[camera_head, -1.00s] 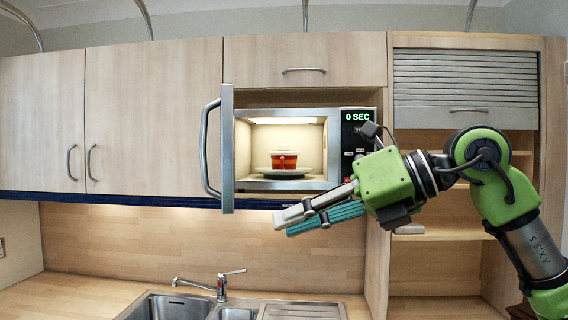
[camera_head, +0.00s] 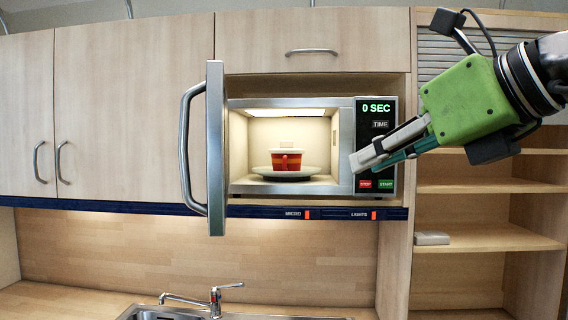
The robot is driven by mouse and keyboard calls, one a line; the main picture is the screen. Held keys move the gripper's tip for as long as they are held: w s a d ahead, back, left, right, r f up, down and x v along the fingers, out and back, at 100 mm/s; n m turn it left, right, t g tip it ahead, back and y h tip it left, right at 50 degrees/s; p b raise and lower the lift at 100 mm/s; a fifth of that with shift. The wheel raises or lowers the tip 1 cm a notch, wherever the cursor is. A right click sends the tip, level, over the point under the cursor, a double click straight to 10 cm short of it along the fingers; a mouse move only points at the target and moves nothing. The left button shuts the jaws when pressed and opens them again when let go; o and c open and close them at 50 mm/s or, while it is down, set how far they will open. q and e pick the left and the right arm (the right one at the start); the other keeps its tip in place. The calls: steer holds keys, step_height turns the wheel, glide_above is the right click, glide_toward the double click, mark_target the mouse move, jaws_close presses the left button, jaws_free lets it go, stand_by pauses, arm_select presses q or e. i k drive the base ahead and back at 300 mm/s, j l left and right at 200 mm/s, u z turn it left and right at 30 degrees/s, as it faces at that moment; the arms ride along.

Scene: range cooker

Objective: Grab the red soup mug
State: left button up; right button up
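The red soup mug (camera_head: 286,161) with a pale rim stands upright on a white plate (camera_head: 286,174) inside the lit microwave (camera_head: 240,187). The microwave door (camera_head: 215,150) stands open at the left of the cavity. My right gripper (camera_head: 362,162) is in front of the microwave's control panel, right of the cavity opening and apart from the mug. Its fingers point left and lie close together, one pale grey and one teal, and I see nothing between them. My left gripper is not in view.
The door handle (camera_head: 186,148) sticks out at the left. A cabinet side and open shelves (camera_head: 485,237) lie to the right. A sink tap (camera_head: 214,298) stands below. The space before the cavity, between door and gripper, is clear.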

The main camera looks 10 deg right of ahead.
mark_target(280, 162)
steer(key=i, duration=1.4)
